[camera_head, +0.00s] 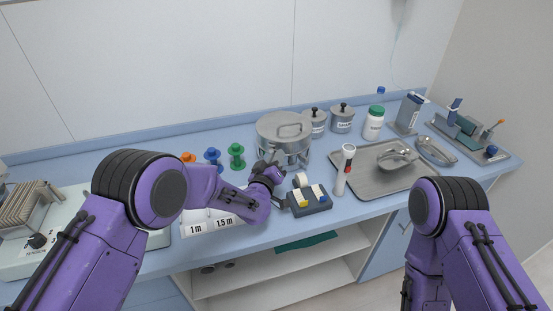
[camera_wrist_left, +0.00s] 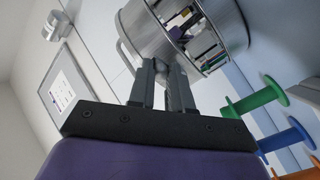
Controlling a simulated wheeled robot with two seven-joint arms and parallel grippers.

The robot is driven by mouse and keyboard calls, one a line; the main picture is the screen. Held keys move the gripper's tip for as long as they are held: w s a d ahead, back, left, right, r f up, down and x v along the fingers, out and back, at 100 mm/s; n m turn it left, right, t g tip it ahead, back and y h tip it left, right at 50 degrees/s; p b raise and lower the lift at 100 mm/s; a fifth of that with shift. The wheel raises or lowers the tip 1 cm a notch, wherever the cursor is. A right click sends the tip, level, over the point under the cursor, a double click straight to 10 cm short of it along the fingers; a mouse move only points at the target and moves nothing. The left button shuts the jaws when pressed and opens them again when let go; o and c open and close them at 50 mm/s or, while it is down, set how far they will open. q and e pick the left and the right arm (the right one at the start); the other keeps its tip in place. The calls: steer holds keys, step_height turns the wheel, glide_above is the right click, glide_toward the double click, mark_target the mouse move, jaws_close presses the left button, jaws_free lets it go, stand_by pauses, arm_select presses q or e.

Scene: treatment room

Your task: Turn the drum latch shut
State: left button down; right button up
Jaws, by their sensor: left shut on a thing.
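The metal drum (camera_head: 268,126) stands at the back of the blue counter, with a lid and a top handle. In the left wrist view the drum (camera_wrist_left: 146,38) has openings in its side, with packed items showing inside. My left gripper (camera_head: 275,163) is at the drum's front side. In the left wrist view its two fingers (camera_wrist_left: 172,78) are close together at the drum wall, shut on a small grey piece that appears to be the drum latch (camera_wrist_left: 183,97). The fingers hide most of the latch, so its angle cannot be told. My right gripper is not in view.
A metal tray (camera_head: 372,186) lies further right. Green (camera_head: 237,156) and blue (camera_head: 213,157) spools stand left of the drum. Lidded canisters (camera_head: 342,120) stand behind.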

arm_select(q)
steer(key=n, duration=0.1)
steer(key=n+b, duration=0.1)
steer(key=r+n, duration=0.1)
steer(key=shift+w+a+n+b, duration=0.1)
steer(key=shift+a+n+b, duration=0.15)
steer(key=shift+n+b, duration=0.15)
steer(key=n, duration=0.1)
steer(key=n+b, duration=0.2)
steer(key=shift+w+a+r+g, duration=0.15)
steer(key=shift+a+r+g, duration=0.15)
steer(key=shift+g, duration=0.1)
steer(key=n+b, duration=0.2)
steer(key=n, duration=0.1)
steer(key=a+n+b, duration=0.1)
steer(key=shift+w+r+n+h, duration=0.2)
steer(key=shift+r+n+h, duration=0.05)
steer(key=shift+n+h, duration=0.05)
steer(key=shift+w+a+r+n+g+h+b, duration=0.15)
steer(key=shift+a+n+b, duration=0.1)
steer(key=shift+n+b, duration=0.65)
steer(key=shift+w+a+r+n+g+h+b, duration=0.1)
steer(key=shift+a+n+g+h+b, duration=0.1)
steer(key=shift+n+b, duration=0.65)
steer(key=shift+r, duration=0.1)
steer(key=c, duration=1.1)
jaws_free()
steer(key=shift+o, duration=0.2)
